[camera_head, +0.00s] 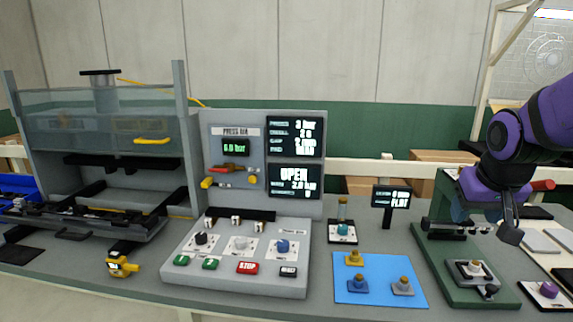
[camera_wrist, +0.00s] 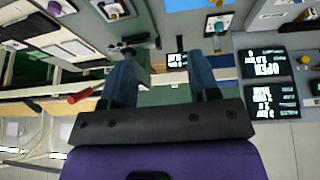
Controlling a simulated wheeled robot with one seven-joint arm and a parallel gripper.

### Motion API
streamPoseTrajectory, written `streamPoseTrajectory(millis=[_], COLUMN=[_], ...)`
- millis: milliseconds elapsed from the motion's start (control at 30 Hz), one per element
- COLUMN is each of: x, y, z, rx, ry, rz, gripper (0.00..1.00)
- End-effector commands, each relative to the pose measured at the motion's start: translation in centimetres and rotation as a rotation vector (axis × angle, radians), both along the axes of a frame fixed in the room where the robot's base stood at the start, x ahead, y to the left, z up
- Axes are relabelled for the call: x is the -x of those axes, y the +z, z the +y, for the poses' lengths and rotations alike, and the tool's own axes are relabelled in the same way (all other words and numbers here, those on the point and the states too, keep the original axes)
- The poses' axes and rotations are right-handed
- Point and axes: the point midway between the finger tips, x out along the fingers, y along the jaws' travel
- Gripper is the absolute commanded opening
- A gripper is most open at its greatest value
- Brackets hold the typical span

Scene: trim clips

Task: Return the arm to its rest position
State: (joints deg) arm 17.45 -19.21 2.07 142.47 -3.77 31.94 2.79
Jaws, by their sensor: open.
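My purple arm (camera_head: 520,140) reaches in from the right edge in the head view, bent above the right part of the bench. My gripper (camera_wrist: 160,62) has its two blue fingers well apart in the wrist view, with nothing between them. In the head view the gripper hangs above the back of the green fixture (camera_head: 436,265), partly hidden by my own wrist. It appears apart from the things on the bench. The wrist view shows the bench upside down, along its upper part.
A press (camera_head: 100,150) stands at left beside a control panel (camera_head: 235,255) with screens. A blue mat (camera_head: 378,290) holds several knobbed pieces. A small display (camera_head: 391,197) stands behind it. A yellow gauge (camera_head: 121,264) lies in front of the press. A red-tipped object (camera_head: 542,185) is beside my wrist.

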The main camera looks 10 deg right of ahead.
Motion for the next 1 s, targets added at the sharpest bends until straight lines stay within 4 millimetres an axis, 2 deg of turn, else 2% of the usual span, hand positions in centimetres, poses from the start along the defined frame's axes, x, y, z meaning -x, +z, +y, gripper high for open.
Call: streamPoseTrajectory(millis=[33, 200, 400, 500, 700, 1000], x=[0.9, 4.4, 8.7, 10.3, 11.6, 11.6], y=[1.1, 3.7, 5.7, 6.1, 6.5, 6.5], z=[1.3, 4.9, 7.9, 8.8, 9.4, 9.4], rx=[0.001, -0.011, -0.03, -0.038, -0.046, -0.045], ry=[0.029, 0.117, 0.215, 0.249, 0.278, 0.279], rz=[-0.011, -0.023, -0.033, -0.035, -0.035, -0.034], gripper=[0.55, 0.55, 0.55, 0.55, 0.55, 0.55])
